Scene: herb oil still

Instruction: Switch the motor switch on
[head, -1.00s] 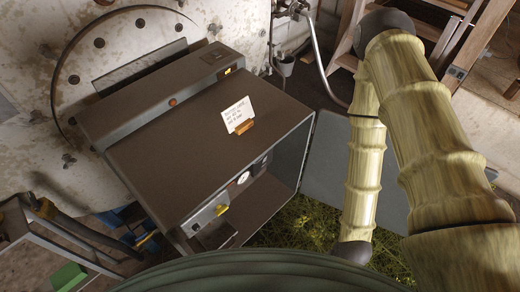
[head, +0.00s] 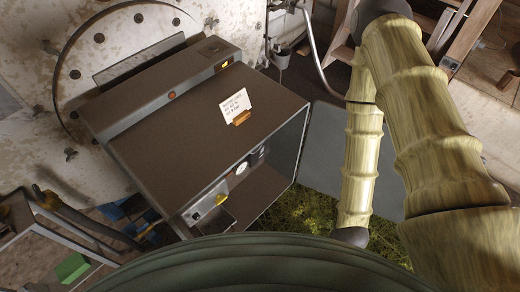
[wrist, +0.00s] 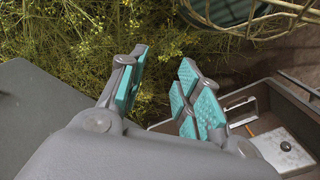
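A dark box-shaped cabinet (head: 190,135) stands in front of the still wall. Its front carries a light control plate (head: 208,202) with a dark round spot and a yellow piece (head: 222,198), and a white dial (head: 242,169) beside them. A yellow-lit element (head: 224,65) sits on the cabinet's raised rear strip. No label is readable, so I cannot tell which part is the motor switch. In the wrist view, my gripper (wrist: 163,65) is open and empty, its teal pads apart. A pale plate with a dark knob (wrist: 285,146) shows to its right, apart from the fingers.
A white card (head: 236,104) stands in a wooden holder on the cabinet top. Cut herbs (head: 300,218) lie beside the cabinet; they also show in the wrist view (wrist: 70,45). A grey panel (head: 335,150) stands at right. A metal frame with a green block (head: 72,267) is at lower left.

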